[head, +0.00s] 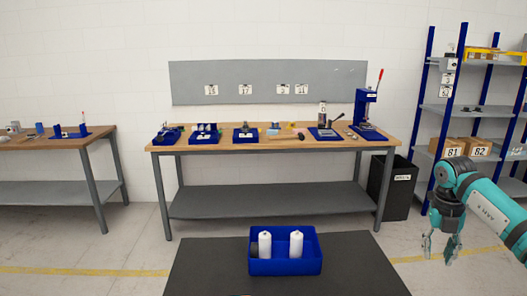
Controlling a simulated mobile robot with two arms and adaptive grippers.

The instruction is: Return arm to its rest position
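My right arm comes in from the right edge of the head view. Its gripper (440,246) hangs pointing down, to the right of the dark table in front of me. Its fingers are apart with nothing between them. My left gripper is not in view. A blue bin (286,267) stands on the dark table (205,275), holding two white bottles, one on the left (265,245) and one on the right (296,244). A dark round item (254,251) is beside the left bottle. The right gripper is well apart from the bin.
A workbench (275,145) with blue trays and a red-handled press (366,108) stands by the wall. A second bench (60,143) is at left. A black waste bin (392,190) and a blue-post shelf (468,113) with cardboard boxes stand at right. Floor around the dark table is clear.

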